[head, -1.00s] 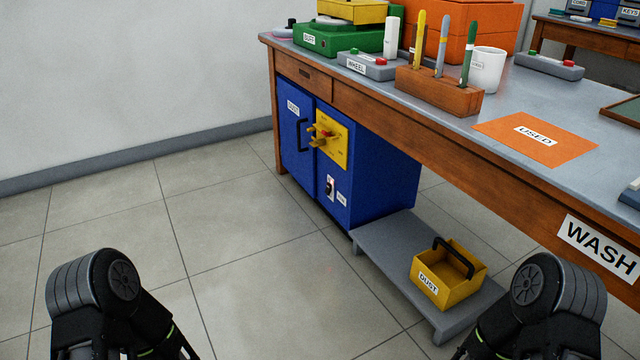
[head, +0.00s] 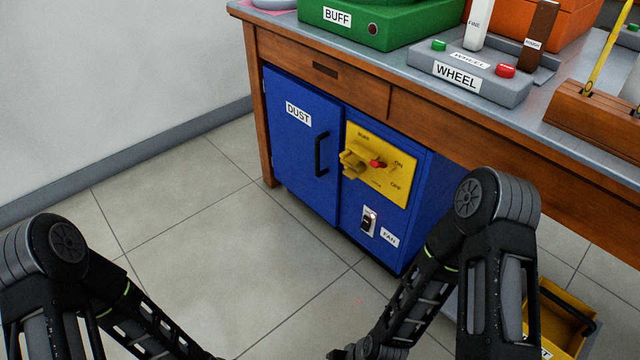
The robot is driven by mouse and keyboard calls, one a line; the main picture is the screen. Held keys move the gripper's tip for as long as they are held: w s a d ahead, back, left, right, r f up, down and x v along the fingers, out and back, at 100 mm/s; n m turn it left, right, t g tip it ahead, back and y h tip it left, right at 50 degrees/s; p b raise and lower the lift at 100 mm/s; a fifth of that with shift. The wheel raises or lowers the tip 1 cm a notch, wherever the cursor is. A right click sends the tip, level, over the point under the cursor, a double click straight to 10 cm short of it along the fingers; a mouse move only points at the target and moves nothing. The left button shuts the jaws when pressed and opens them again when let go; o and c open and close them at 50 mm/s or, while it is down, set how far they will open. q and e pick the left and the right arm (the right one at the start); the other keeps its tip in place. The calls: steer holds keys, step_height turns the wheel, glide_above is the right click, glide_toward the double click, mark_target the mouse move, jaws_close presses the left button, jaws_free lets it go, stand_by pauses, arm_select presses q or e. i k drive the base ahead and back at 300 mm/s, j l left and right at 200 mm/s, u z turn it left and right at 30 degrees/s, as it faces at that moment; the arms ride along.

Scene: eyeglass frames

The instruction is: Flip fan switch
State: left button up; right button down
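The fan switch (head: 369,222) is a small rocker on a light plate, low on the front of the blue cabinet (head: 300,172) under the bench. A white FAN label (head: 390,237) is beside it. My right arm reaches down from the right, and part of its gripper (head: 352,352) shows at the bottom edge, below and apart from the switch. Its fingers are too cut off to tell open from shut. My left arm comes in from the lower left, and its gripper is below the picture.
The cabinet's DUST door has a black handle (head: 321,154). A yellow bin (head: 560,318) is at lower right, behind my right arm. The floor before the cabinet is clear.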

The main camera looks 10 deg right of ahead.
mark_target(365, 225)
steer(key=i+j, duration=0.75)
steer(key=i+l+z, duration=0.05)
